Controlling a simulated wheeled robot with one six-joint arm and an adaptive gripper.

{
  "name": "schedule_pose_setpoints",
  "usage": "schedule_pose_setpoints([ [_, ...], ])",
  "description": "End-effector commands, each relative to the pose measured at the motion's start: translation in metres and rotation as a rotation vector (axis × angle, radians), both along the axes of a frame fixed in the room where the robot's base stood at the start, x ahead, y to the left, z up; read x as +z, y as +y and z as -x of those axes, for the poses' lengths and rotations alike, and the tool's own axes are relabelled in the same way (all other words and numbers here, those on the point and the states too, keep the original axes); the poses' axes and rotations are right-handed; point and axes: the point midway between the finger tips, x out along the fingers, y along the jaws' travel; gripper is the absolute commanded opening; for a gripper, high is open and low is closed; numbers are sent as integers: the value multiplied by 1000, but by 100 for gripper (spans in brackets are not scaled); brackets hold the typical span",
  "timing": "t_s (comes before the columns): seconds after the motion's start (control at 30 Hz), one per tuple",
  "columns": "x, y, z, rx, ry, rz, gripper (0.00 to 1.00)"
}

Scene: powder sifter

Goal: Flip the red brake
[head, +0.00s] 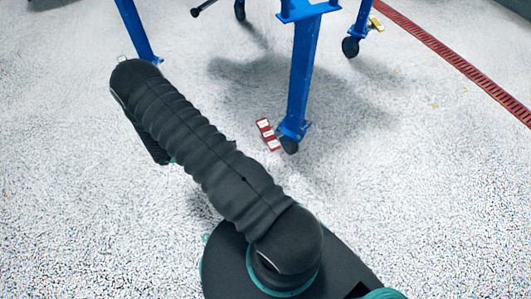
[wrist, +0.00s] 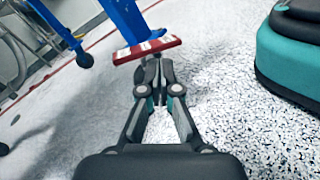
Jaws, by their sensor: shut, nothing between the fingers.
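The red brake (head: 268,134) is a flat red pedal with white labels beside the caster at the foot of the near blue leg (head: 303,75). In the wrist view the red brake (wrist: 147,49) lies across the picture just beyond my gripper (wrist: 153,66), with the blue leg (wrist: 122,20) rising behind it. My gripper's fingers are together, with nothing seen between them. The fingertips are close below the pedal's lower edge; I cannot tell whether they touch it. In the head view my gripper is hidden.
Other blue legs with casters (head: 350,46) stand further back, one with a yellow piece (head: 376,23) beside it. A red drain grate (head: 455,60) crosses the speckled floor at the right. My own dark and teal base is at the right of the wrist view. The floor around the near leg is clear.

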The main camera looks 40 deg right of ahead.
Motion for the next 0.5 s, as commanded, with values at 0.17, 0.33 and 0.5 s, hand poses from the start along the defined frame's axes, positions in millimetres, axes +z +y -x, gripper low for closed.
schedule_pose_setpoints([
  [0.17,-64,-6,12,90,126,99,0],
  [0.33,-105,-10,23,161,204,164,0],
  [0.5,-124,-12,29,199,240,197,0],
])
